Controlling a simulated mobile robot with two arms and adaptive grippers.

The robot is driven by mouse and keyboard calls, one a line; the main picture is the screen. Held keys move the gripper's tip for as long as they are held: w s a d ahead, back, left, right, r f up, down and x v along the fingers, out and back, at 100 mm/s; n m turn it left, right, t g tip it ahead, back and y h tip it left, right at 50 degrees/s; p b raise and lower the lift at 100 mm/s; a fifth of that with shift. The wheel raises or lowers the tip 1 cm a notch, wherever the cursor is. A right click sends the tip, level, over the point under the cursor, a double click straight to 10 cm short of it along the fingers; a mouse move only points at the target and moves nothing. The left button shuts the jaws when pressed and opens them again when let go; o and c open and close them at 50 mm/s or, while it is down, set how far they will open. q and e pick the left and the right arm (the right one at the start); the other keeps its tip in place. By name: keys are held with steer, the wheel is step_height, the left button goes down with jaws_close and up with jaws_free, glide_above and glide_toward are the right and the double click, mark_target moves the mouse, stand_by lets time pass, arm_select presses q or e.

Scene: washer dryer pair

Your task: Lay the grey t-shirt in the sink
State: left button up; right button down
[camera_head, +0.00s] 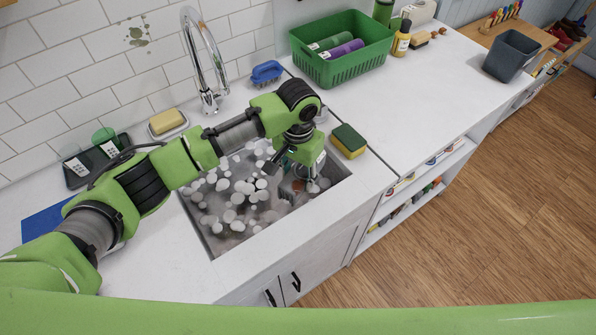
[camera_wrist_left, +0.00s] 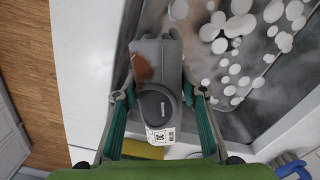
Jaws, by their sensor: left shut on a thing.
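The grey t-shirt (camera_wrist_left: 155,58) is a small folded bundle with a brown stain, held between the fingers of my left gripper (camera_wrist_left: 160,92). In the head view my left gripper (camera_head: 303,178) hangs over the right end of the sink (camera_head: 335,187), and part of the grey t-shirt (camera_head: 286,187) shows below it, with the arm hiding some of it. The sink holds grey water with many white suds. In the wrist view the t-shirt overlaps the sink's rim and inner wall; its height above the water is hard to tell. My right gripper is not in view.
A yellow-green sponge (camera_head: 348,141) lies on the counter right of the sink. Behind are a chrome faucet (camera_head: 205,60), a blue brush (camera_head: 267,72) and soap on a dish (camera_head: 167,122). A green basket (camera_head: 342,50) stands at the back. The right counter (camera_head: 430,100) is mostly clear.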

arm_select(q)
steer(key=shift+f+b, duration=2.2)
steer(key=shift+f, duration=3.55)
steer(key=o, duration=0.9)
